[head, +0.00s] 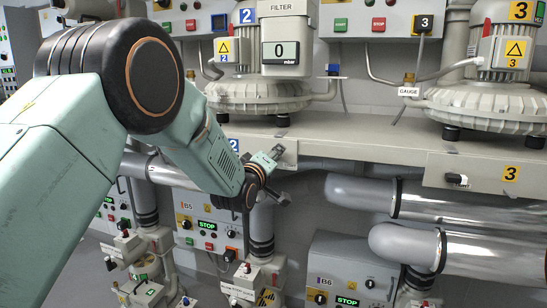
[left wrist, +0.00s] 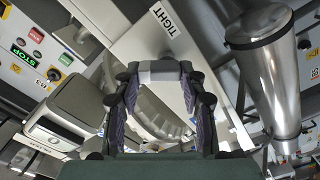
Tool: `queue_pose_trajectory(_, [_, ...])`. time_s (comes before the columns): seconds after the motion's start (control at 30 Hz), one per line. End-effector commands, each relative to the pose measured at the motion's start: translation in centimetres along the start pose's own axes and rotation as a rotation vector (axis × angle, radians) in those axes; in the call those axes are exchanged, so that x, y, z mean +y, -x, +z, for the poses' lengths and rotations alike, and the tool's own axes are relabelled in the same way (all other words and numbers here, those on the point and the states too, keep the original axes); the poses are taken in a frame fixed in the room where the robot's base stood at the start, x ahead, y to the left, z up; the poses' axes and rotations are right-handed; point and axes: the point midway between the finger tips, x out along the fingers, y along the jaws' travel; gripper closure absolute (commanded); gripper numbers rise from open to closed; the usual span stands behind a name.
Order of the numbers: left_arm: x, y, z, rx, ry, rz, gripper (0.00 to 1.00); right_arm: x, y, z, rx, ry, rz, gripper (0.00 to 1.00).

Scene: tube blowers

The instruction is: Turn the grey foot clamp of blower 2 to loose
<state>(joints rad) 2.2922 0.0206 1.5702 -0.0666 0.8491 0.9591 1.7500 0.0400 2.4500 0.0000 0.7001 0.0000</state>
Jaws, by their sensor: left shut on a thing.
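Blower 2 (head: 268,92) stands on the shelf, left of centre in the head view. My left gripper (head: 279,157) is at the shelf's front edge below it, to the right of the blue 2 label (head: 234,145). In the left wrist view, my left gripper's fingers close from both sides on a light grey piece, the foot clamp (left wrist: 160,72). A white TIGHT label (left wrist: 165,20) is just above it. In the head view the clamp is mostly hidden by my gripper, and its exact turn cannot be told. My right gripper is out of view.
Blower 3 (head: 490,100) stands at the right, with a black-tipped clamp (head: 457,180) on the shelf front below it. Shiny pipes (head: 450,205) run under the shelf. Control box B6 (head: 350,270) is below right. The wrist view also shows a steel pipe (left wrist: 268,85).

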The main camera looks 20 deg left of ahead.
Motion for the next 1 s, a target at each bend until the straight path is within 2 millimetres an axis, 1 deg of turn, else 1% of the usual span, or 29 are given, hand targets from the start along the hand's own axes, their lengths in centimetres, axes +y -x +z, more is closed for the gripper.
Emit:
queue_pose_trajectory(0.2, [-0.12, 0.0, -0.21, 0.001, 0.206, 0.0, 0.9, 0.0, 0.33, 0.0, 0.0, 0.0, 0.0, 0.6])
queue_pose_trajectory(0.5, [-0.28, 0.0, -0.38, 0.002, 0.451, 0.0, 0.9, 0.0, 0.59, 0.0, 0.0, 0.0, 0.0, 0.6])
queue_pose_trajectory(0.7, [-0.36, 0.0, -0.44, 0.002, 0.564, 0.0, 0.9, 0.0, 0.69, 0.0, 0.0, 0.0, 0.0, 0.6])
queue_pose_trajectory(1.0, [-0.42, 0.0, -0.46, 0.001, 0.647, 0.0, 0.9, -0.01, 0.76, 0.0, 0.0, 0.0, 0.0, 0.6])
